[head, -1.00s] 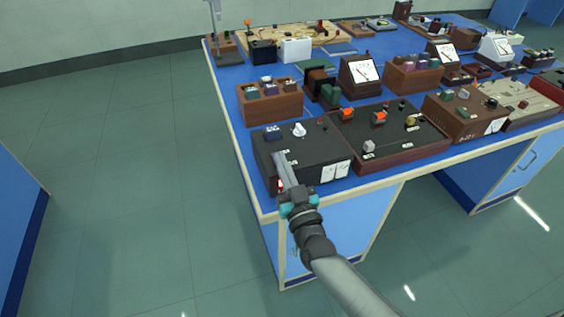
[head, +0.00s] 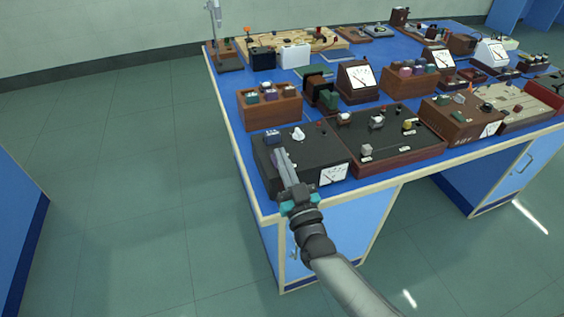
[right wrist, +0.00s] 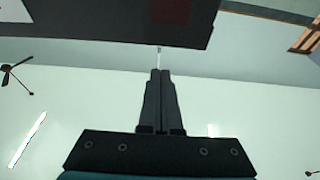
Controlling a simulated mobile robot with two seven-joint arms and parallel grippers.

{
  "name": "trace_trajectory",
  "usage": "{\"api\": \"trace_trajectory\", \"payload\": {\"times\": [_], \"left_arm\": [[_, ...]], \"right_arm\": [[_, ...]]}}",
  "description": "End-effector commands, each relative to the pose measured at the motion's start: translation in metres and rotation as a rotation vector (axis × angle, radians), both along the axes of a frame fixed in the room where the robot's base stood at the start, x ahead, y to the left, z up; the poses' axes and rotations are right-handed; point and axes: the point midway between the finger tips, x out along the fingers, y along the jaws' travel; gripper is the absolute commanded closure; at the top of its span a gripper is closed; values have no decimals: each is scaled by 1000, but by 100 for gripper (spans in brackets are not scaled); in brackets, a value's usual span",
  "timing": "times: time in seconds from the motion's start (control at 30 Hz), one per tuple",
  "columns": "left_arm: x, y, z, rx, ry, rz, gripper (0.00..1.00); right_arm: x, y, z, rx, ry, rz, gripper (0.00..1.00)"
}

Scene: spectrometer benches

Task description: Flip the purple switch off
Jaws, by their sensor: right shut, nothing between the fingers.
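My right gripper (head: 281,154) reaches up over the front left corner of a black box (head: 318,150) on the blue bench. Its fingers are shut and empty; they also show together in the right wrist view (right wrist: 160,74), with a thin pale rod (right wrist: 159,56) just beyond the tips. A small bluish-purple block (head: 272,137) sits on the box's top at the back left, a little beyond the fingertips. I cannot tell whether it is the purple switch, or whether the fingers touch anything. The box's front left part is hidden behind the gripper. My left gripper is not in view.
A white knob (head: 298,134) and a white meter (head: 334,174) are on the black box. A dark panel with several knobs (head: 366,151) stands right beside it. A wooden box (head: 270,113) stands behind. The floor left of the bench is clear.

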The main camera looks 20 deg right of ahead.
Motion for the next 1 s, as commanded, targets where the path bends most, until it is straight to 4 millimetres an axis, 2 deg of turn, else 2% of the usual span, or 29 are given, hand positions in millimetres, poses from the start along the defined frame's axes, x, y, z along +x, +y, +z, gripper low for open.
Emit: {"api": "trace_trajectory", "payload": {"times": [0.03,0.1,0.17,0.3,0.5,0.67,1.0], "left_arm": [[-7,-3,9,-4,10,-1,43],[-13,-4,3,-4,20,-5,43],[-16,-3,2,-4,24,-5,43],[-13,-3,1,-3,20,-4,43],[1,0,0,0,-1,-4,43],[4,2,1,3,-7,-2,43],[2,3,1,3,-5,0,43]], "right_arm": [[0,-1,8,-1,1,0,100],[-19,-1,-9,-1,7,1,100],[-32,-2,-15,-1,6,1,100],[-58,-3,-29,-2,4,0,100],[-81,-4,-40,-1,0,0,100],[-88,-4,-42,0,-1,0,100],[-88,-4,-42,0,-1,0,100]]}}
